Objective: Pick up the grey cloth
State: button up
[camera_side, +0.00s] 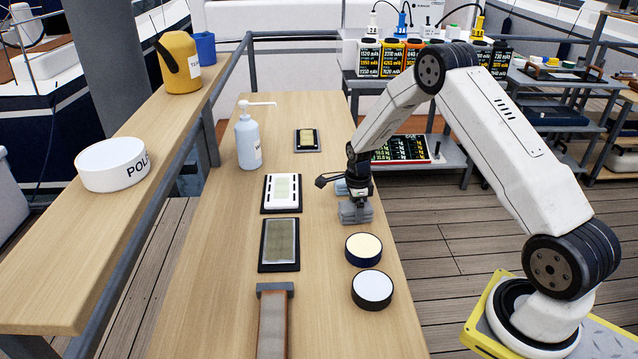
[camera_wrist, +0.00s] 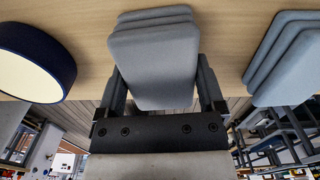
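The grey cloth (camera_side: 355,214) is a folded, layered stack lying on the wooden bench near its right edge. It also shows in the wrist view, where the cloth (camera_wrist: 153,60) fills the space between my fingers. My gripper (camera_side: 357,199) points down right over it. In the wrist view my gripper (camera_wrist: 161,70) has its fingers spread, one on each side of the cloth. The fingertips are partly hidden by the cloth, and I cannot tell whether they touch it. The cloth does not look lifted.
A bluish folded cloth (camera_side: 341,188) lies just behind my gripper; it also shows in the wrist view (camera_wrist: 288,58). A cream-topped round tin (camera_side: 363,249) and a white-topped tin (camera_side: 372,289) stand in front.

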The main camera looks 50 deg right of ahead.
jog(key=shift+r, duration=0.1)
jog(key=shift+r, duration=0.7)
jog(key=s+a+r, duration=0.4)
jog(key=s+r, duration=0.7)
jog(key=s, duration=0.2)
jog(key=shift+s+a+r, duration=0.15)
jog(key=shift+a+r, duration=0.05)
